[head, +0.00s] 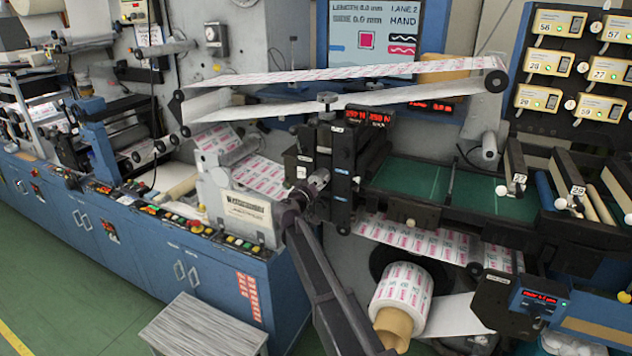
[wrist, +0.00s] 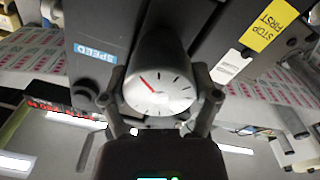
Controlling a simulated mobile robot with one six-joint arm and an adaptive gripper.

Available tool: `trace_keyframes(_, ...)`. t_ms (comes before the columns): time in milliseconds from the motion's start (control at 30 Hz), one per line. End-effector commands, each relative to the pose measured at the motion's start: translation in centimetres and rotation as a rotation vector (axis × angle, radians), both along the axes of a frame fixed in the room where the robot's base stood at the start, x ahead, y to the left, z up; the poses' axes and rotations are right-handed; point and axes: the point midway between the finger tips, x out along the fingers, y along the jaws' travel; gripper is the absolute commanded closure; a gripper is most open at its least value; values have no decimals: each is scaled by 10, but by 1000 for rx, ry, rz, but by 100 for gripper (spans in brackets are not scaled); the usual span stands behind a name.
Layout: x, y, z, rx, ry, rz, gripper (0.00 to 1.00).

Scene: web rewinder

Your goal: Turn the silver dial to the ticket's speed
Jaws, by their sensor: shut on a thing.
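The silver dial (wrist: 160,60) fills the middle of the wrist view, beside a blue SPEED label (wrist: 95,53). Its pale face has dark tick marks and a red pointer (wrist: 148,84) directed to the upper left. No numbers on the face are legible. My gripper (wrist: 160,88) is shut on the dial, one finger on each side. In the head view my gripper (head: 301,203) reaches the dark control block, and the dial (head: 319,178) shows small and partly covered there. I cannot make out a ticket with a speed.
A yellow STOP FIRST label (wrist: 270,25) and a white label (wrist: 231,66) are close to the dial. Red displays (head: 370,117) sit above the block. Printed web (head: 420,238) runs below it to a roll (head: 402,290). Green floor (head: 60,270) is clear at left.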

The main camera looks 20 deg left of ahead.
Motion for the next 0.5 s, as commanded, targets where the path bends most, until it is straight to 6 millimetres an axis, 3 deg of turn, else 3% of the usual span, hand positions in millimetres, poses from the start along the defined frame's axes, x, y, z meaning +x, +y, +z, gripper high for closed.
trace_keyframes(500,-2,-2,-2,-438,38,-3,69)
